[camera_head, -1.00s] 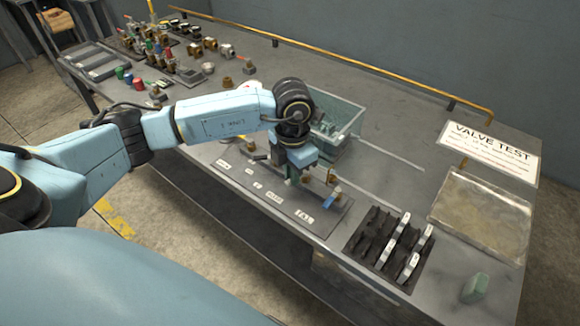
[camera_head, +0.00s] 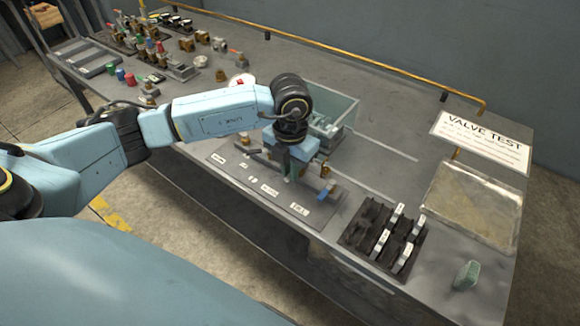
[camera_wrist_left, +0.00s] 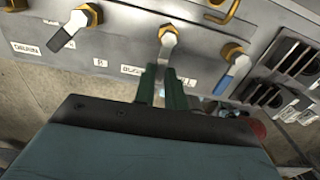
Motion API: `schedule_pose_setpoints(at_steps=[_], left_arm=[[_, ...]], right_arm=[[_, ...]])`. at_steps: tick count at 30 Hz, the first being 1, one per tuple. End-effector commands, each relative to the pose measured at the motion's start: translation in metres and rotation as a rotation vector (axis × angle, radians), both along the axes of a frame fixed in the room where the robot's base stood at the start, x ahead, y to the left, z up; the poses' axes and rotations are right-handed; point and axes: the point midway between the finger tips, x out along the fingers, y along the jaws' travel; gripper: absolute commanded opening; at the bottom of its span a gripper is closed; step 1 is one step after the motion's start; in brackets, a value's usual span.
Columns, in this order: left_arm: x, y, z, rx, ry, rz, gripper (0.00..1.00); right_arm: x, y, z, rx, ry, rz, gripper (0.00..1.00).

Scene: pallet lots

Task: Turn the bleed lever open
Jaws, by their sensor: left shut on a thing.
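The valve panel (camera_head: 262,200) lies along the bench's front edge with several white labels. In the left wrist view, a middle brass valve (camera_wrist_left: 167,34) carries a silver lever (camera_wrist_left: 165,52) that points down toward my left gripper (camera_wrist_left: 163,88). Its green fingers are shut on the lever's end; the label beside it is partly hidden. In the head view my left gripper (camera_head: 290,172) is low over the panel and hides this lever. Another lever with a dark grip (camera_wrist_left: 62,39) is on the left, and a blue-handled lever (camera_wrist_left: 225,80) on the right. My right gripper is not in view.
A clear bin (camera_head: 345,108) stands behind the gripper. A black rack (camera_head: 368,228) with silver-topped pieces is to the right. The VALVE TEST sign (camera_head: 484,140), a shallow tray (camera_head: 472,205) and a green block (camera_head: 466,275) lie farther right. Valves crowd the far left.

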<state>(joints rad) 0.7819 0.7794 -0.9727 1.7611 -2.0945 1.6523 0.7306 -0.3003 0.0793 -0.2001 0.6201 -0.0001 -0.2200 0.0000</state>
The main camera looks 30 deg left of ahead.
Motion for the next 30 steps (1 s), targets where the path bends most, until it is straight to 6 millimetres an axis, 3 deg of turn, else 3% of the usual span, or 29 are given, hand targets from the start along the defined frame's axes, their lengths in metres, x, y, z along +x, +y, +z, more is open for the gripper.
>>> schedule_pose_setpoints(at_steps=[2, 3, 8, 16, 20, 30], left_arm=[[0.001, 0.000, 0.001, -0.001, -0.004, 0.002, 0.00], [0.001, 0.000, 0.001, -0.002, -0.004, 0.002, 0.15], [0.001, 0.000, 0.001, -0.001, -0.003, 0.001, 0.34], [0.000, 0.000, 0.001, -0.001, -0.002, 0.000, 0.34], [0.001, 0.000, 0.011, -0.002, -0.004, 0.000, 0.34], [0.001, 0.000, 0.083, -0.001, -0.008, -0.002, 0.34]], right_arm=[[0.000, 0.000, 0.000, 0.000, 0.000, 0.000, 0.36], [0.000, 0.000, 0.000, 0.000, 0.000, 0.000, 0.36], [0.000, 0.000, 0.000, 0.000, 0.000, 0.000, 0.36], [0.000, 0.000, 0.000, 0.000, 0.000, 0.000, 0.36], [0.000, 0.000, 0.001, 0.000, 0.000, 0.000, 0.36], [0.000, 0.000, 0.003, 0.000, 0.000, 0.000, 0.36]])
